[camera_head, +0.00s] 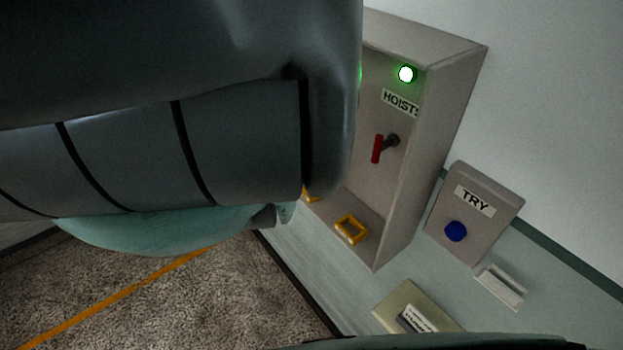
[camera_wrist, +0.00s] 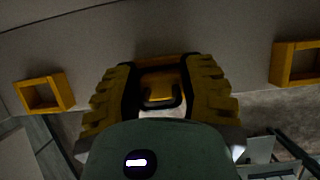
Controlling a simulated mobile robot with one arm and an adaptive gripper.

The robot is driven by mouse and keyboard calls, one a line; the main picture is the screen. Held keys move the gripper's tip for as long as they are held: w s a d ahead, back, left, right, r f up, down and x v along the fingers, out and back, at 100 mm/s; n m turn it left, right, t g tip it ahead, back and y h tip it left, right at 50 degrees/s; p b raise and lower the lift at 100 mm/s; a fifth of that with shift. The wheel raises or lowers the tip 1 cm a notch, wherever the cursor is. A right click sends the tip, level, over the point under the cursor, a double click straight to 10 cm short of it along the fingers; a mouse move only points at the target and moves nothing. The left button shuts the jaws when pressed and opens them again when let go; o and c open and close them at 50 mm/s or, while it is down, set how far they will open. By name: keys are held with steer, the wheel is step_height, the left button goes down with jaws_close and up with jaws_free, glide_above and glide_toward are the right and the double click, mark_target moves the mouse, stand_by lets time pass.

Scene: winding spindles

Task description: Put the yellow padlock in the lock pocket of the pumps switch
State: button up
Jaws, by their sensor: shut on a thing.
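In the wrist view my gripper (camera_wrist: 160,78) is shut on the yellow padlock (camera_wrist: 159,92), which shows as a small yellow body with a dark outline between the fingers. A yellow frame edge (camera_wrist: 165,60) shows just beyond it, mostly hidden by the padlock and fingers; whether they touch I cannot tell. Yellow pockets stand apart at left (camera_wrist: 45,93) and right (camera_wrist: 297,63). In the head view my arm hides the gripper, the padlock and any pumps label. A red hoists switch handle (camera_head: 378,149) shows, with a yellow pocket (camera_head: 351,229) below it.
The grey switch cabinet (camera_head: 428,150) has a lit green lamp (camera_head: 406,74) above the HOISTS label. Right of it is a TRY box (camera_head: 474,215) with a blue button (camera_head: 455,231). A white holder (camera_head: 500,287) and a pale box (camera_head: 385,305) are below.

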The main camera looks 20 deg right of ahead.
steer(key=shift+f, duration=0.2)
steer(key=o, duration=1.2)
steer(key=shift+r, duration=0.1)
steer(key=shift+c, duration=0.2)
